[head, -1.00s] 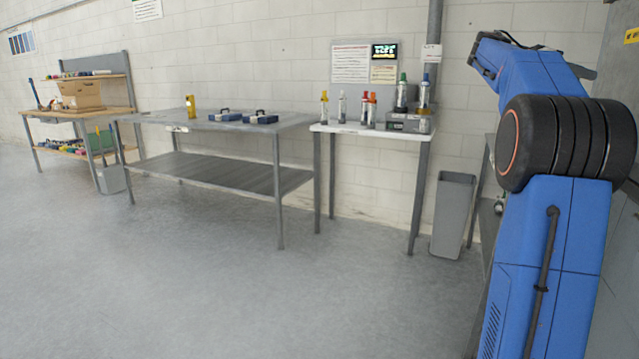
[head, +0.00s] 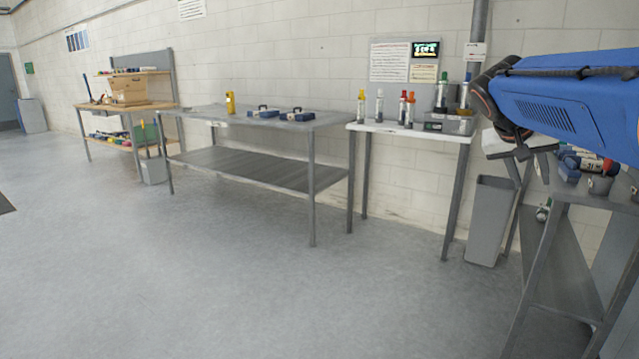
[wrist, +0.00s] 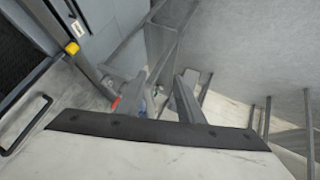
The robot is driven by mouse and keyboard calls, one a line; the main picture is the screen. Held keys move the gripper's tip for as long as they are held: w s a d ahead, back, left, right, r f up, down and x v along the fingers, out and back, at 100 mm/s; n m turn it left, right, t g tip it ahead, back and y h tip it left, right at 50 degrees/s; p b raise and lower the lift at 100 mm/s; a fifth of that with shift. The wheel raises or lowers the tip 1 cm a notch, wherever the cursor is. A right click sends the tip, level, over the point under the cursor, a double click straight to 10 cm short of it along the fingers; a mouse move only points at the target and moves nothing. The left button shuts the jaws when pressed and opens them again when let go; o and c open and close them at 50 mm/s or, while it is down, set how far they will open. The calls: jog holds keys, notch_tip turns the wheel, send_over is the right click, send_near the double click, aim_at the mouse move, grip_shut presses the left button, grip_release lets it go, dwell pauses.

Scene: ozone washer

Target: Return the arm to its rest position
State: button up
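My blue arm (head: 570,100) reaches in from the right edge of the head view. Its black joint and white wrist hang near the right-hand bench. My gripper (wrist: 160,88) shows two grey fingers in the wrist view, spread apart with nothing between them. In the head view the gripper (head: 533,152) is small, dark and partly hidden by the wrist.
A metal bench (head: 592,190) with several tools stands below the arm on the right. A grey bin (head: 491,222) is beside it. A white-topped table (head: 395,128) holds several bottles. A long steel table (head: 215,117) stands left. The floor at front left is clear.

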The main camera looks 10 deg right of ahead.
jog(key=s+a+f+n+t+y, duration=0.1)
jog(key=s+a+f+n+y, duration=0.3)
jog(key=s+a+f, duration=0.5)
jog(key=s+a+f+n+t+y, duration=0.1)
jog(key=s+a+f+n+y, duration=0.3)
jog(key=s+a+f, duration=0.6)
jog(key=a+f, duration=0.7)
jog(key=shift+a, duration=0.15)
